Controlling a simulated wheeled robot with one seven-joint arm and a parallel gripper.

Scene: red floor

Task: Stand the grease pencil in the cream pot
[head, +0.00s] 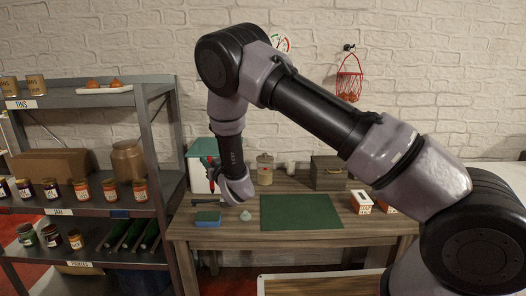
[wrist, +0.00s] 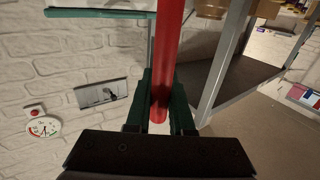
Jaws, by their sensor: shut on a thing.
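The grease pencil (wrist: 168,50) is a long red rod in the wrist view. My gripper (wrist: 162,95) is shut on it, with a dark green finger on either side. The rod's top end runs out of the picture. In the head view my gripper (head: 213,174) is over the bench's left end, in front of a white and green box, with a bit of red at its fingers. A small pale cream pot (head: 290,168) stands at the back of the bench, to the right of my gripper. The pot's inside cannot be made out.
The wooden bench (head: 350,230) bears a green mat (head: 300,212), a lidded beige jar (head: 265,170) left of the pot, a brown box (head: 327,173), a blue block (head: 208,217) and white-fronted boxes (head: 361,201). A metal shelf (head: 90,205) with jars stands at left.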

